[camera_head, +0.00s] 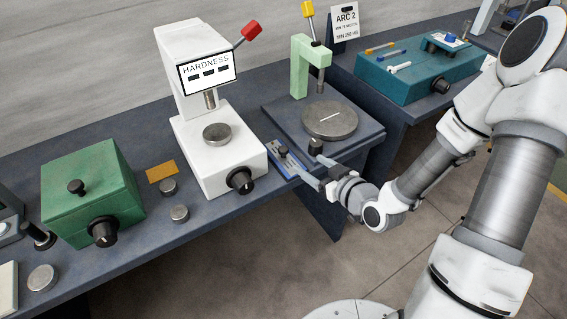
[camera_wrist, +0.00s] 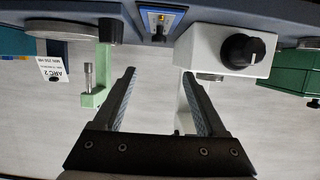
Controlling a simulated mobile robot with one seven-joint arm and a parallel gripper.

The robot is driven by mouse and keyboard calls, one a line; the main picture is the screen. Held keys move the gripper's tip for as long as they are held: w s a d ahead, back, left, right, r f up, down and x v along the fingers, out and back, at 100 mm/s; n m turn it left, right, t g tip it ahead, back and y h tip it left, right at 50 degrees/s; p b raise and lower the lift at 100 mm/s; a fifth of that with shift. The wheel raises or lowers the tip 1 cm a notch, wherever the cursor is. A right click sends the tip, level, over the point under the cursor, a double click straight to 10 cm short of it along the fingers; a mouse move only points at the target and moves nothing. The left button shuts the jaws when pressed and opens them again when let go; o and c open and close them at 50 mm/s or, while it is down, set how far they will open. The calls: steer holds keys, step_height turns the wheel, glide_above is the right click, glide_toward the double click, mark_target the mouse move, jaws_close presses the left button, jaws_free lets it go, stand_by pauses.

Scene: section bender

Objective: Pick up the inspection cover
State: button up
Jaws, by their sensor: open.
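No part is labelled as the inspection cover, and I cannot tell for sure which it is. A small blue panel (camera_head: 286,158) with a dark knob-like part lies at the bench's front edge, between the white hardness tester (camera_head: 218,150) and the dark-based green press (camera_head: 300,68). My gripper (camera_head: 318,172) is just right of and in front of this panel, open and empty. In the wrist view the blue panel (camera_wrist: 148,18) is ahead, between and beyond the open fingertips (camera_wrist: 158,73), apart from them. A round grey disc (camera_head: 330,120) lies on the press base.
A green box (camera_head: 92,192) with a black top knob stands at left. A teal case (camera_head: 415,72) is on the far right bench. The floor in front is free.

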steer(key=shift+w+a+f+b, duration=0.35)
steer(key=shift+f+b, duration=0.15)
steer(key=shift+b, duration=1.75)
steer(key=b, duration=0.8)
glide_toward(284, 149)
steer(key=x, duration=0.5)
steer(key=shift+a+r, duration=0.25)
steer(key=shift+a, duration=0.1)
steer(key=x, duration=0.1)
steer(key=b+x, duration=0.1)
steer(key=x, duration=0.1)
steer(key=f+b+x, duration=0.1)
steer(key=shift+w+d, duration=0.1)
steer(key=shift+w, duration=0.4)
jaws_close()
